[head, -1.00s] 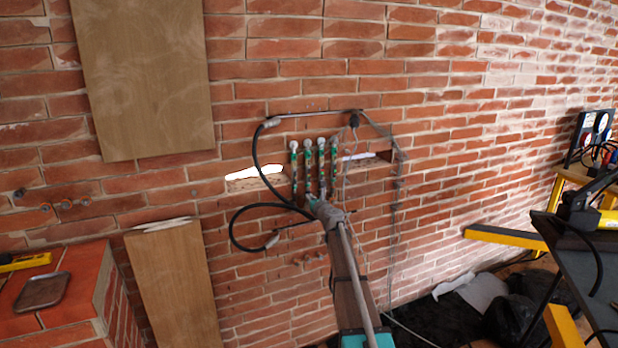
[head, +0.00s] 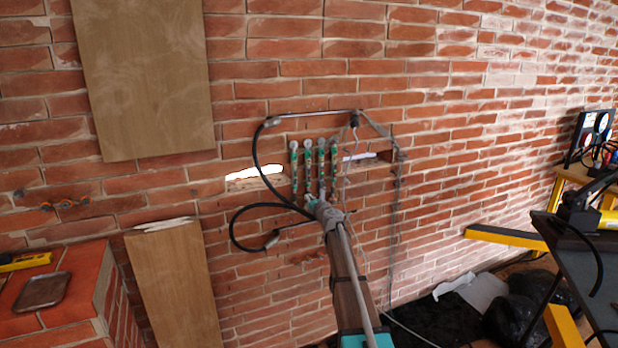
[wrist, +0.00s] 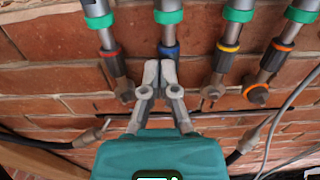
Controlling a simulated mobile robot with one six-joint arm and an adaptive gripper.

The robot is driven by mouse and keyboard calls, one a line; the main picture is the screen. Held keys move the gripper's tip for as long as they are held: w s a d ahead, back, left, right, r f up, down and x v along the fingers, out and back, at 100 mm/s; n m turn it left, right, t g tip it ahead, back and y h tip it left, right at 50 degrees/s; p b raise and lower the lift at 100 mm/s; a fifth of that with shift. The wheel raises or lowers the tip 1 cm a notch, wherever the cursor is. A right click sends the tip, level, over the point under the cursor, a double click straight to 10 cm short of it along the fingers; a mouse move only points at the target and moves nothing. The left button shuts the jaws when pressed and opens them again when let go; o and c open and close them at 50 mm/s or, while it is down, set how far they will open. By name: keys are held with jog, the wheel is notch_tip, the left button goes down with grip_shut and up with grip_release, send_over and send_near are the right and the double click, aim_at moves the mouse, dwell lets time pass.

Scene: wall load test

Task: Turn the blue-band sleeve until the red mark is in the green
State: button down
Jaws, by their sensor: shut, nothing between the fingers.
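Several upright metal tubes with green collars stand side by side on the brick wall, each with a coloured band near its lower end. The blue-band sleeve (wrist: 169,49) is second from the left in the wrist view, below its green collar (wrist: 168,17). My gripper (wrist: 160,66) is shut and empty, its tips just below the blue band and overlapping the sleeve's lower end in the picture. I cannot tell whether they touch it. In the head view, my gripper (head: 322,207) is at the foot of the tubes. I cannot make out the red mark or a green zone on the sleeve.
Neighbouring sleeves have a red band (wrist: 110,52) on the left, and yellow (wrist: 228,47) and orange (wrist: 284,47) bands on the right. Black hoses (head: 256,165) loop left of the tubes. A grey cable (head: 398,185) hangs to their right.

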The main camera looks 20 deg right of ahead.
jog(key=shift+s, duration=0.4)
jog(key=s, duration=0.7)
dwell(0.8)
jog(key=shift+s+d, duration=0.1)
dwell(0.5)
